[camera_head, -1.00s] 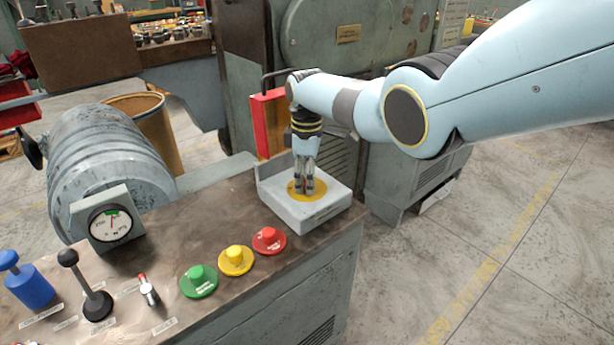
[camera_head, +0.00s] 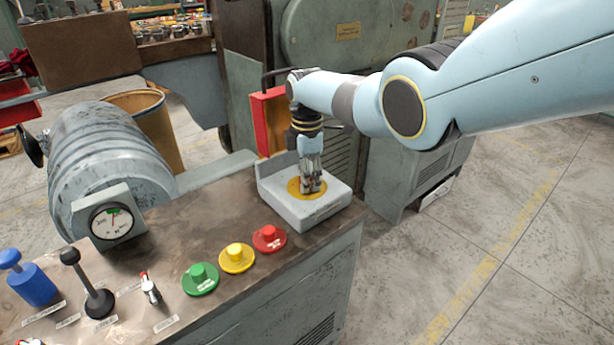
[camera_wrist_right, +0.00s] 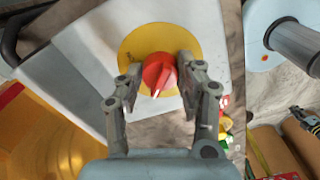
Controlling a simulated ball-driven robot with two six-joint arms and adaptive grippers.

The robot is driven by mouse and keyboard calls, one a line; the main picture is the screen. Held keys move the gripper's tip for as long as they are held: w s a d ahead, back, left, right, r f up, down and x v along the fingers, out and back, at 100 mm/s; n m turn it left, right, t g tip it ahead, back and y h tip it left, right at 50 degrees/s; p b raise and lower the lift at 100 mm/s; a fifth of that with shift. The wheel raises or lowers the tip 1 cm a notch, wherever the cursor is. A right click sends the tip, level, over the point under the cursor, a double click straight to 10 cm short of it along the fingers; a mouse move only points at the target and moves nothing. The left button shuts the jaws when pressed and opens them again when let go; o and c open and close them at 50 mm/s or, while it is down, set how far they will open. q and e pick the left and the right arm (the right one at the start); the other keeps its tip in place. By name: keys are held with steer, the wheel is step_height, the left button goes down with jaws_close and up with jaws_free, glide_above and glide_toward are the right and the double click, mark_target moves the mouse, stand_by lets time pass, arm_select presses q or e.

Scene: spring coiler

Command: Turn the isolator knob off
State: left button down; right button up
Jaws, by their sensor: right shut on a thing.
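The isolator knob is red with a white pointer line and sits on a round yellow plate (camera_head: 294,187) on a grey box (camera_head: 318,208) at the console's right end. In the right wrist view the red knob (camera_wrist_right: 160,73) lies between my right gripper's fingers (camera_wrist_right: 158,95). The yellow plate (camera_wrist_right: 140,42) shows around it, with small markings near its edge. In the head view my right gripper (camera_head: 311,188) points down over the knob and mostly hides it. It is shut on the knob, with the pointer line slanting toward the lower part of the wrist picture.
Red (camera_head: 269,238), yellow (camera_head: 237,257) and green (camera_head: 200,278) buttons stand left of the box. Further left are a small toggle lever (camera_head: 150,288), a black lever (camera_head: 95,295), a blue handle (camera_head: 32,285) and a dial gauge (camera_head: 113,222). A red panel (camera_head: 268,122) stands behind the box.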

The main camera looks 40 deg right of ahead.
steer(key=o, duration=1.2)
steer(key=shift+c, duration=0.2)
step_height(320, 180, up, 12)
